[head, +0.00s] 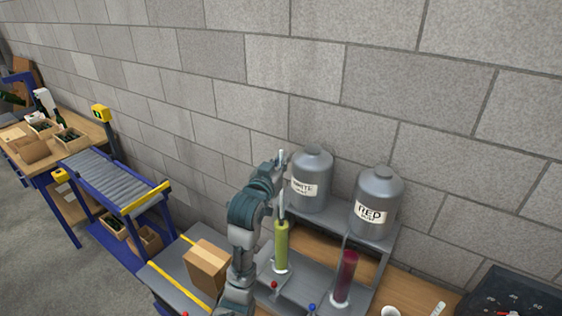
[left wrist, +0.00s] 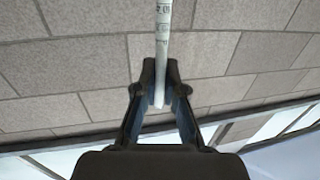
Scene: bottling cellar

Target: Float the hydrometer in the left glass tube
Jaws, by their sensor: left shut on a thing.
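The hydrometer (head: 282,203) is a thin, pale glass rod, held upright above the left glass tube (head: 281,247), which holds yellow-green liquid. Its lower end is at or just above the tube's mouth; I cannot tell whether it is inside. My left gripper (head: 280,165) is shut on the hydrometer's upper part. In the left wrist view the gripper's fingertips (left wrist: 161,80) close around the hydrometer's marked stem (left wrist: 163,30). The right glass tube (head: 345,277) holds dark red liquid. My right gripper is not in view.
Two grey tanks, labelled white (head: 311,180) and red (head: 376,203), stand on a shelf behind the tubes. A cardboard box (head: 207,268) sits left of my arm. A roller conveyor (head: 112,180) is further left. A dark case (head: 515,296) lies at the lower right.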

